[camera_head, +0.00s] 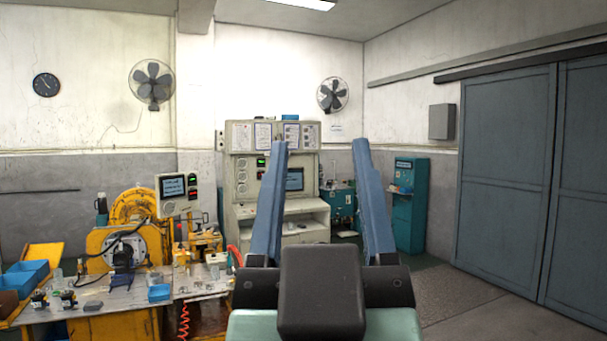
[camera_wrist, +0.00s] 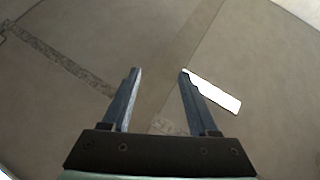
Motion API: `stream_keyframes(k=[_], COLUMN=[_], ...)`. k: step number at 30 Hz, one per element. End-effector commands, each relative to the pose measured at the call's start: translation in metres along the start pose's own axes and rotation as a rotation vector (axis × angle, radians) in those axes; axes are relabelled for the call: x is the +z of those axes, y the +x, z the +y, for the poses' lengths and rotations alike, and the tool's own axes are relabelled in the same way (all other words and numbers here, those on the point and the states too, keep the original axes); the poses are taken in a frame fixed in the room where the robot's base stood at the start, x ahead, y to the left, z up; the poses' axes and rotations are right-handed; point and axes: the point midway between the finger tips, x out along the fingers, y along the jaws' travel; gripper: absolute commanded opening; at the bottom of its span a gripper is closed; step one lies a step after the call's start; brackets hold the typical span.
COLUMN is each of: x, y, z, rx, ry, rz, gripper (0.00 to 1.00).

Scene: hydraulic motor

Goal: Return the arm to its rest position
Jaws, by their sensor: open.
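My gripper (camera_head: 318,145) is raised in front of the head camera, with its two blue fingers spread apart and nothing between them. It also shows in the wrist view (camera_wrist: 158,71), open and empty. The wrist view shows only a plain floor-like or ceiling-like surface beyond the fingers, with a bright white rectangular patch (camera_wrist: 222,95) right of the right finger. In the head view the fingers cover part of the grey control console (camera_head: 240,210). The rest of my arm is mostly hidden behind the gripper body.
A workbench (camera_head: 120,297) with small parts and blue bins (camera_head: 25,275) stands at the lower left. A yellow motor machine (camera_head: 130,235) is behind it. A teal cabinet (camera_head: 410,205) and grey double doors (camera_head: 505,180) are on the right. Floor (camera_head: 480,310) before the doors is clear.

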Motion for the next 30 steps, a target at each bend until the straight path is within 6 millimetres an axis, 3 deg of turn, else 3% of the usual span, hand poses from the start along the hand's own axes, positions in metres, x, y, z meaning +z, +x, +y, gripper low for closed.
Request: stream_keyframes(k=[1,5,15,26,28,30], x=[-0.019,-0.043,-0.043,0.013,0.020,0.022], y=[-0.001,-0.004,-0.004,-0.049,-0.055,-0.056], z=[-0.005,-0.011,-0.011,-0.015,-0.016,-0.016], rx=[-0.010,-0.020,-0.020,-0.027,-0.029,-0.029], ry=[0.030,0.070,0.071,0.078,0.079,0.080], rz=[0.057,0.128,0.130,0.129,0.129,0.129], gripper=[0.60,0.60,0.60,0.60,0.50,0.50])
